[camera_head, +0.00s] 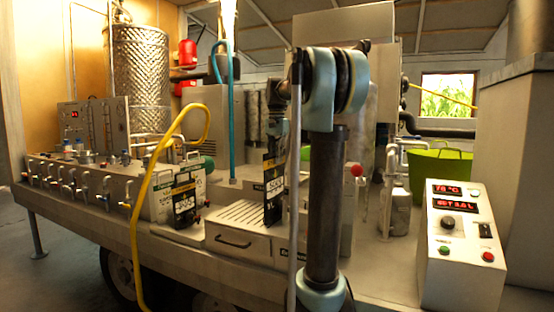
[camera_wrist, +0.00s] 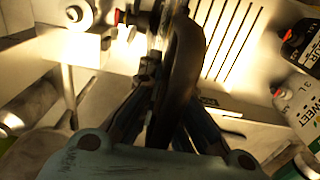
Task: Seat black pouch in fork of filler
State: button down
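My gripper (camera_wrist: 158,85) is shut on the black pouch (camera_wrist: 184,65), which shows nearly edge-on between the fingers in the wrist view. In the head view the black pouch (camera_head: 273,190) hangs upright with white lettering, its lower end over or beside the slatted tray (camera_head: 240,213) of the filler (camera_head: 240,246). My arm hides much of the filler behind the pouch, and my gripper is mostly hidden there. The slats (camera_wrist: 228,40) lie beside the pouch in the wrist view. I cannot make out the fork clearly, or whether the pouch touches it.
Another black pouch (camera_head: 184,202) and a white pouch (camera_head: 163,197) stand left of the filler. A yellow hose (camera_head: 137,215) hangs over the trailer edge. A control box (camera_head: 460,245) and a green tub (camera_head: 440,175) are on the right. A red knob (camera_head: 356,170) stands behind my arm.

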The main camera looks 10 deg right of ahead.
jog(key=shift+f, duration=0.1)
jog(key=c, duration=1.7)
grip_release()
